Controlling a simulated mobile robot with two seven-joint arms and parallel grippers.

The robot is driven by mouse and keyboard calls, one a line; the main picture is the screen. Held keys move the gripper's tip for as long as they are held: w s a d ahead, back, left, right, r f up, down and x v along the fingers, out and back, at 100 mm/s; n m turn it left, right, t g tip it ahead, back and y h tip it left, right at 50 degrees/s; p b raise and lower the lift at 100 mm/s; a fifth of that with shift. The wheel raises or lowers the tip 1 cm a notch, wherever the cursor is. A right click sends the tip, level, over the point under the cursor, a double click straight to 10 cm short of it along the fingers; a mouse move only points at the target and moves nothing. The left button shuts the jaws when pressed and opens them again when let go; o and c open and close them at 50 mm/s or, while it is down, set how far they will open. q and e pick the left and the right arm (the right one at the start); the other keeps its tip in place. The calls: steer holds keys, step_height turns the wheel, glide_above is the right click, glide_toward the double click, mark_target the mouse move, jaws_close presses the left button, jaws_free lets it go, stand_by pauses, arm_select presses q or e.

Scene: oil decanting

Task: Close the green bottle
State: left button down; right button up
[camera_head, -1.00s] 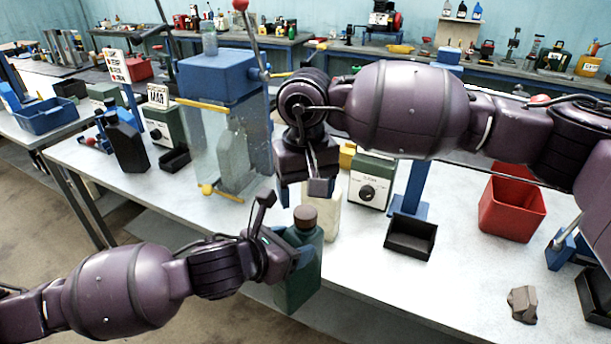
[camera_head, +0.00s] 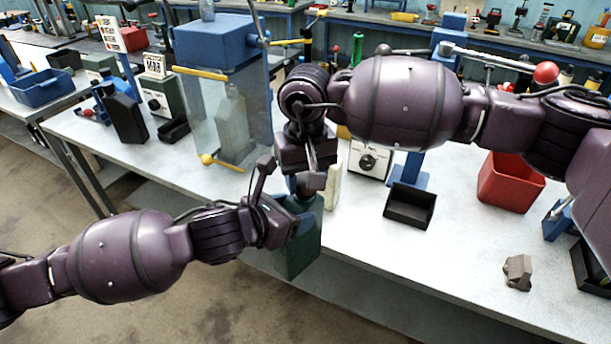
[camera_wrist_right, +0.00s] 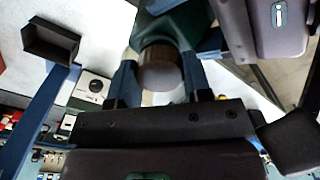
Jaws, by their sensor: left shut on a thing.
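The green bottle (camera_head: 298,252) stands upright at the front edge of the table, its lower part in front of the edge. My left gripper (camera_head: 292,226) is shut on its upper side. My right gripper (camera_head: 308,182) is directly above the bottle and hides most of its top in the head view. In the right wrist view the brown cap (camera_wrist_right: 160,70) sits at the mouth of the green bottle (camera_wrist_right: 172,28). My right gripper's fingers (camera_wrist_right: 162,84) are on either side of the cap, and it looks open. I cannot tell if the fingers touch the cap.
A pale container (camera_head: 333,188) stands close behind the bottle. A clear-walled blue-topped station (camera_head: 217,70) is to the left. A black tray (camera_head: 410,207), a red bin (camera_head: 510,184) and a grey lump (camera_head: 517,272) are to the right.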

steer(key=shift+c, duration=1.1)
steer(key=o, duration=1)
steer(key=shift+c, duration=0.2)
steer(key=shift+r, duration=0.1)
steer(key=shift+r, duration=2.15)
steer(key=shift+c, duration=0.2)
step_height(320, 180, up, 4)
steer(key=shift+f, duration=0.25)
steer(key=shift+f, duration=4)
